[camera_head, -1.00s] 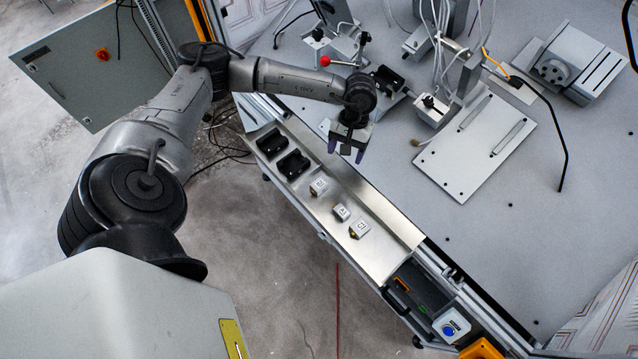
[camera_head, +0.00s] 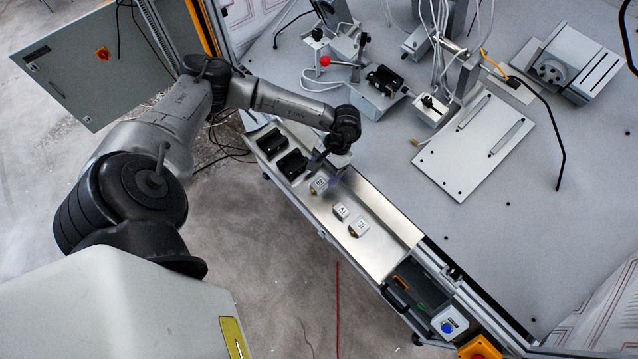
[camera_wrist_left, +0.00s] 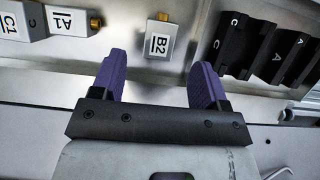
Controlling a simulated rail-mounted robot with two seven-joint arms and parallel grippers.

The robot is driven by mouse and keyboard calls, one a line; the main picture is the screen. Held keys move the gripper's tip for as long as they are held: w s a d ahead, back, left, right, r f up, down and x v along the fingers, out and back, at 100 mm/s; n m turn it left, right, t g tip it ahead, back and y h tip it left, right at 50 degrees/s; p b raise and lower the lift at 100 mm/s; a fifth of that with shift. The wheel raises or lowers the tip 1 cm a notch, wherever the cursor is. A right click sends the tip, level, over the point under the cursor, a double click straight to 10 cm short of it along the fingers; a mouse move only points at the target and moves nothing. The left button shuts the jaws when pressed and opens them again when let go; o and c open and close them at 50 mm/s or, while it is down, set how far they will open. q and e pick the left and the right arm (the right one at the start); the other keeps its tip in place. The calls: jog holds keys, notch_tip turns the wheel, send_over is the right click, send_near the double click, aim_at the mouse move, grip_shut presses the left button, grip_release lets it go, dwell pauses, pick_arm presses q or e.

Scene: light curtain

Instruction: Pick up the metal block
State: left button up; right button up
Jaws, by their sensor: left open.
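Three small light-grey metal blocks lie in a row on the steel tray (camera_head: 395,249). The block labelled B2 (camera_head: 319,185) is the one nearest the black holders; A1 (camera_head: 341,212) and C1 (camera_head: 359,227) lie farther along. My left gripper (camera_head: 326,172) is over the tray, close to B2. In the left wrist view the purple fingers (camera_wrist_left: 158,64) are spread and empty. Block B2 (camera_wrist_left: 161,39) shows beyond the fingertips, roughly centred between them, with a brass-coloured piece at its top. A1 (camera_wrist_left: 68,21) and C1 (camera_wrist_left: 14,20) are at upper left. My right gripper is not in view.
Two black holders (camera_head: 292,164) stand on the tray beside B2; black holders (camera_wrist_left: 247,45) also show at right in the left wrist view. Fixtures and cables stand on the grey table (camera_head: 420,210) behind. Tray surface between A1 and B2 is clear.

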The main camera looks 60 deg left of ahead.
aim_at(320, 183)
pick_arm(q)
jog(key=p+x, duration=0.1)
jog(key=x, duration=0.3)
jog(key=shift+s+f, duration=0.2)
jog(key=shift+f, duration=0.45)
jog(key=c, duration=1.1)
jog(key=shift+r, duration=0.15)
